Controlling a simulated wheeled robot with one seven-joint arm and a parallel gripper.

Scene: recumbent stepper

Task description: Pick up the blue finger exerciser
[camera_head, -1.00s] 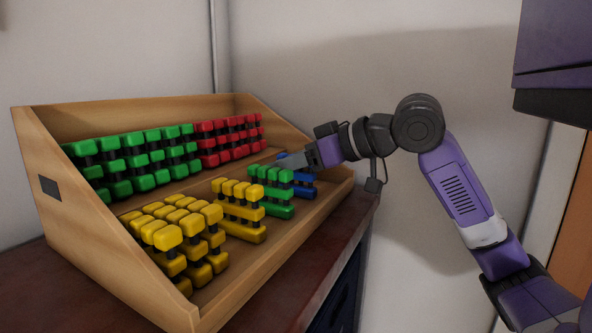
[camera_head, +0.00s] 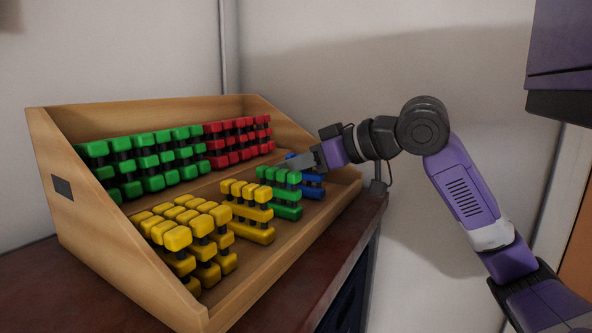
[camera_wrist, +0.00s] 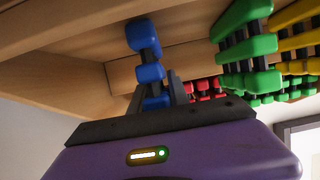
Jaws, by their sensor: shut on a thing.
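The blue finger exerciser (camera_head: 313,179) stands at the right end of the lower shelf of the wooden rack (camera_head: 131,222), partly hidden behind a green exerciser and my gripper. In the wrist view the blue exerciser (camera_wrist: 150,72) shows as a row of blue blocks between my fingers. My gripper (camera_head: 303,162) reaches in from the right at the exerciser's upper part. It is shut on the blue exerciser, and the fingers (camera_wrist: 158,92) lie on either side of it. The exerciser still appears to be at its shelf place; its contact with the shelf is unclear.
A green exerciser (camera_head: 281,192) stands close to the left of the blue one, with yellow ones (camera_head: 247,211) farther left. Green (camera_head: 142,160) and red exercisers (camera_head: 237,140) fill the upper shelf. The rack's right side wall (camera_head: 290,128) is close to my gripper.

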